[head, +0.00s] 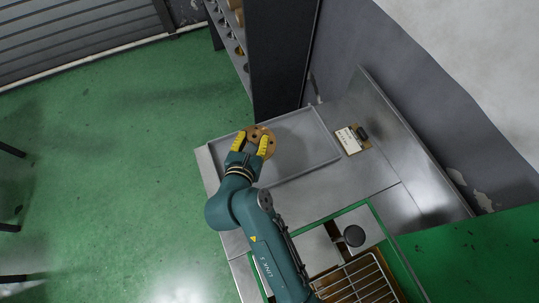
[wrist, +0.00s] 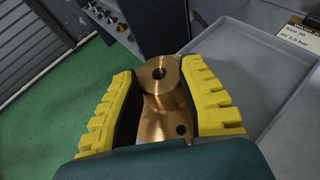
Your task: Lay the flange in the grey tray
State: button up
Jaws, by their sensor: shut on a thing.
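The flange (head: 259,137) is a copper-coloured round part with holes. My gripper (head: 252,142) is shut on it, with yellow fingers on either side. In the wrist view the flange (wrist: 165,95) sits between the two yellow fingers of my gripper (wrist: 160,100), and its raised hub with a bore shows. The grey tray (head: 318,131) lies on the metal bench, and the flange appears over its left end in the head view. The tray (wrist: 265,75) is to the right of the fingers in the wrist view. I cannot tell the flange's height above the tray.
A small plate with a label (head: 350,140) lies right of the tray. A green-edged fixture with a dark round knob (head: 354,236) and a wire rack (head: 355,283) stand at the lower right. A dark cabinet (head: 281,50) rises behind the tray. The tray's middle is clear.

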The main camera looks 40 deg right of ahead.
notch_tip(320, 180, down, 9)
jog(key=shift+f+b, duration=0.15)
jog(key=shift+b, duration=1)
jog(key=shift+w, duration=0.1)
jog(key=shift+f, duration=0.15)
jog(key=o, duration=1.1)
jog(key=shift+f, duration=0.1)
